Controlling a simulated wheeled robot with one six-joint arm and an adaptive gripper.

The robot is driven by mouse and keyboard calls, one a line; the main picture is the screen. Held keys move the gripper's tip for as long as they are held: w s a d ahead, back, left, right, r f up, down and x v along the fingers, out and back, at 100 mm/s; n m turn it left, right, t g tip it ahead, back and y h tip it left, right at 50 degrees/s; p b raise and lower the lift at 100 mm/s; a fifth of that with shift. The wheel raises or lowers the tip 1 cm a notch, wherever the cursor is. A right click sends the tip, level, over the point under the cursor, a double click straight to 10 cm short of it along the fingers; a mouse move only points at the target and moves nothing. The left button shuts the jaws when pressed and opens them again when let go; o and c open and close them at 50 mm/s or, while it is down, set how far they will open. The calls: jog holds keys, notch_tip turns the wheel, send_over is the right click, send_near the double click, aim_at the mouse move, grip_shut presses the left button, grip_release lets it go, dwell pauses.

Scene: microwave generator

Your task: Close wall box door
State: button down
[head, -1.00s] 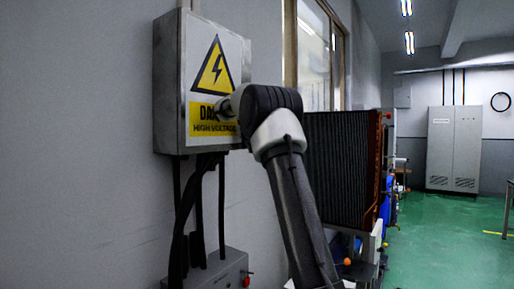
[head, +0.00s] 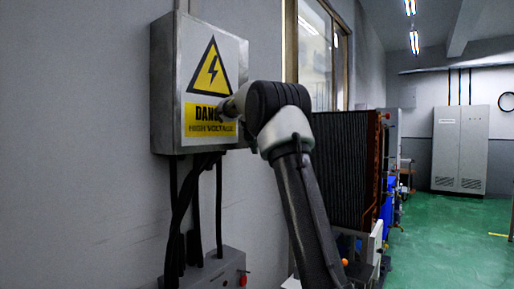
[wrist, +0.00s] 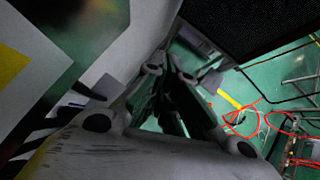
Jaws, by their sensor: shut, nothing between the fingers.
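The grey metal wall box (head: 165,85) hangs on the wall left of centre in the head view. Its door (head: 236,60) carries a yellow and black high-voltage warning label. The door looks flush with the box front; I cannot tell whether a small gap remains. My gripper is mostly hidden behind my wrist in the head view, at the lower right of the label. In the wrist view my gripper (wrist: 168,85) is shut and empty, with the labelled door face (wrist: 30,60) close on its left. Contact between them cannot be made out.
Black cables run from the box down to a smaller grey box (head: 210,268) with a red button. A dark finned unit (head: 343,165) stands to the right of my arm. Green floor (head: 440,235) is open further right, with a grey cabinet (head: 460,148) at the back.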

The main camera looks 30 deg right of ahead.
jog(key=s+d+r, duration=0.2)
jog(key=s+r, duration=0.4)
jog(key=r, duration=0.1)
jog(key=shift+s+d, duration=0.25)
jog(key=shift+s, duration=0.1)
